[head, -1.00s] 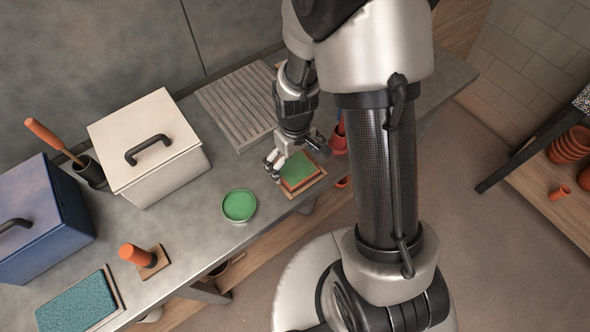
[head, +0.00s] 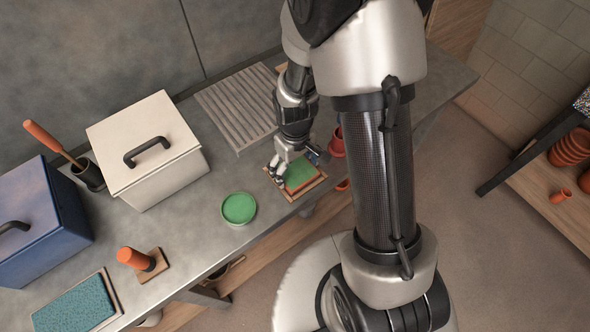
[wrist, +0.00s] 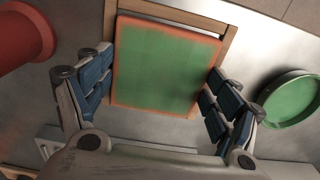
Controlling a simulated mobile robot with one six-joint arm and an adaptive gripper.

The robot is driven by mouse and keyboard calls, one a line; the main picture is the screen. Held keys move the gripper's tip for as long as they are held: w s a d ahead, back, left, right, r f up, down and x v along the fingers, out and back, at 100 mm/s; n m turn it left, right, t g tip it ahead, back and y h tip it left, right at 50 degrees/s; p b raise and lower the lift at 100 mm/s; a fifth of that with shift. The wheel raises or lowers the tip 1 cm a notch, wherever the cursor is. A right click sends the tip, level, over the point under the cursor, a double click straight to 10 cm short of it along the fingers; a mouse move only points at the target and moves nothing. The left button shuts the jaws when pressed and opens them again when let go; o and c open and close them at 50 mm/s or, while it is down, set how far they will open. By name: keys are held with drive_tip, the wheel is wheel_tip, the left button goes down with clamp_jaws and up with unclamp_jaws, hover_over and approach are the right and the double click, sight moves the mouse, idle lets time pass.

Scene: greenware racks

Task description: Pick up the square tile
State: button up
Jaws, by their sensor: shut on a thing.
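The square tile (head: 299,173) is green on top with an orange-brown clay edge. In the wrist view the tile (wrist: 165,66) fills the space between the two blue-padded fingers. My gripper (wrist: 165,85) is shut on it from its left and right sides. In the head view my gripper (head: 287,170) is over the tile, and the fingers hide part of it. A wooden board (wrist: 180,14) shows beyond the tile's far edge. I cannot tell whether the tile touches the board.
A round green dish (head: 238,208) stands close by on the grey counter, and red pots (head: 337,142) stand on the other side. A ribbed grey board (head: 236,108) lies behind. A white lidded box (head: 146,150) and a stamp with an orange handle (head: 136,258) are farther left.

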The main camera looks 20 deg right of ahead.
drive_tip(key=shift+c, duration=1)
drive_tip(key=shift+r, duration=0.1)
